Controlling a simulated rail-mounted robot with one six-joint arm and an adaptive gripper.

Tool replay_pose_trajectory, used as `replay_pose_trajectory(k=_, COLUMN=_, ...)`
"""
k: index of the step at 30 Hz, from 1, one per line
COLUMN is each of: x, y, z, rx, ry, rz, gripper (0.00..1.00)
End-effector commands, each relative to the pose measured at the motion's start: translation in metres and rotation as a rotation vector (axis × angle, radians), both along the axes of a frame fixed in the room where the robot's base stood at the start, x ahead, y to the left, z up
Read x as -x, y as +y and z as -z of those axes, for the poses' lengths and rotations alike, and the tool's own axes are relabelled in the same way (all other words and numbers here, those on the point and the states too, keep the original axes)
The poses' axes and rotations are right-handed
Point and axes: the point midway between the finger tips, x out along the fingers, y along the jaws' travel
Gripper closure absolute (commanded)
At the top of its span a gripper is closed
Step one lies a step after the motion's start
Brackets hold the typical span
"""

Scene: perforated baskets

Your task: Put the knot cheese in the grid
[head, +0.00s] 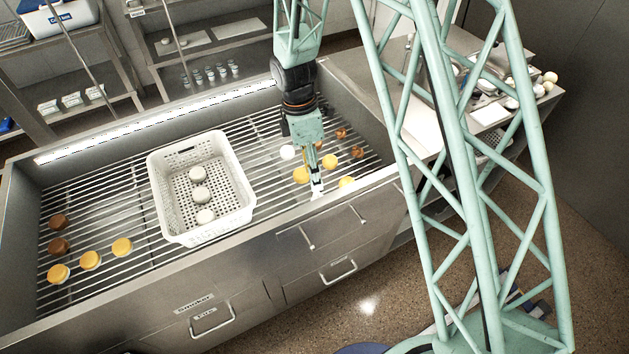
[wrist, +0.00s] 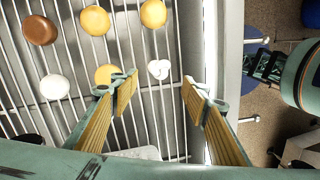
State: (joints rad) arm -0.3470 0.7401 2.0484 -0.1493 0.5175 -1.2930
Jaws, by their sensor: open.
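The knot cheese (wrist: 158,69) is a small white knotted lump. In the wrist view it shows over the metal bars of the grid (wrist: 172,125), close to the front wall. My gripper (wrist: 161,83) is open, with one finger on each side of the cheese in the picture. No contact shows, and I cannot tell whether the cheese rests on the bars. In the head view my gripper (head: 317,184) points down near the front rim, and a white patch at its tips looks like the knot cheese (head: 318,194).
A white perforated basket (head: 164,207) with several white round cheeses stands on the grid. Yellow cheeses (head: 330,161), brown ones (head: 341,133) and a white round one (head: 287,152) lie around my gripper. More lie at the left end (head: 90,260). Bars right of the basket are partly clear.

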Motion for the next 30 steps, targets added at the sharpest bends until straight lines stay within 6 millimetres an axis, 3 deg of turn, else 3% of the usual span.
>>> replay_pose_trajectory(k=9, x=-0.003, y=0.003, z=-0.023, rx=0.0, ry=0.0, rz=0.0, gripper=0.58)
replay_pose_trajectory(k=30, x=-0.003, y=0.003, z=-0.024, rx=0.0, ry=0.0, rz=0.0, gripper=0.58)
